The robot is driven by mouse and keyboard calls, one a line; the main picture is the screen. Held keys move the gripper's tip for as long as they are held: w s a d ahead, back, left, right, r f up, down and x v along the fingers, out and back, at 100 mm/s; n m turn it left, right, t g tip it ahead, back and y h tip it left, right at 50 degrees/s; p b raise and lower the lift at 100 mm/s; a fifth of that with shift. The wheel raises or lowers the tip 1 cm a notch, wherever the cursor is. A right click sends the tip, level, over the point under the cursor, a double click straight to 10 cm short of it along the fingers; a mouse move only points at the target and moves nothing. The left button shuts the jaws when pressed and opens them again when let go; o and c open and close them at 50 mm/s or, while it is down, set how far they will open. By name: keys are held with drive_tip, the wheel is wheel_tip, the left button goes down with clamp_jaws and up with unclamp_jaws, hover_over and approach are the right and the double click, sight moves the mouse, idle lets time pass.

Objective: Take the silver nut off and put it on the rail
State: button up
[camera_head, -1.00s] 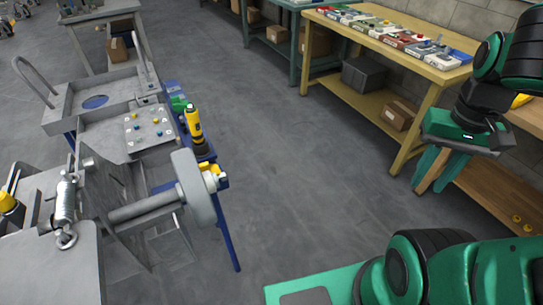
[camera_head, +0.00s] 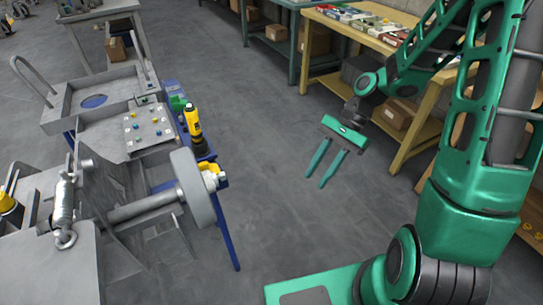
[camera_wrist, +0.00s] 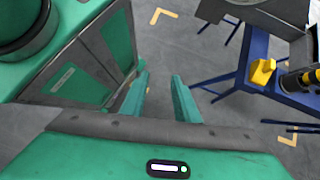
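A grey wheel disc (camera_head: 190,190) stands upright on a grey axle at left centre. A small pale silver piece (camera_head: 207,168) shows at its right face, beside yellow parts; it looks like the silver nut, but it is too small to be sure. A narrow blue stand (camera_head: 224,215) behind the disc carries yellow parts; I cannot tell if this is the rail. My gripper (camera_head: 317,180) hangs open and empty over bare floor, right of the disc and apart from it. Its two green fingers also show in the wrist view (camera_wrist: 160,85), with nothing between them.
A yellow-and-black power tool (camera_head: 195,130) stands on the blue stand. A grey tray (camera_head: 65,112) and a panel with coloured knobs (camera_head: 150,127) lie to the left. A yellow bench (camera_head: 370,38) bears several parts at the back right. The floor between is clear.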

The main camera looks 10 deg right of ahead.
drive_tip(key=w+a+f+m+g+y, duration=0.1)
drive_tip(key=w+a+m+y, duration=0.2)
drive_tip(key=a+y, duration=0.35)
drive_tip(key=m+y, duration=0.4)
approach(219, 178)
drive_tip(key=shift+w+f+x, duration=0.15)
drive_tip(key=shift+x, duration=0.95)
drive_tip(key=shift+w+f+x, duration=0.1)
drive_tip(key=shift+f+x, duration=0.05)
drive_tip(key=shift+x, duration=0.95)
drive_tip(key=shift+w+f+x, duration=0.15)
drive_tip(key=shift+x, duration=0.95)
drive_tip(key=shift+a, duration=0.1)
drive_tip(key=c, duration=0.7)
drive_tip(key=shift+o, duration=1.4)
drive_tip(key=shift+c, duration=1.1)
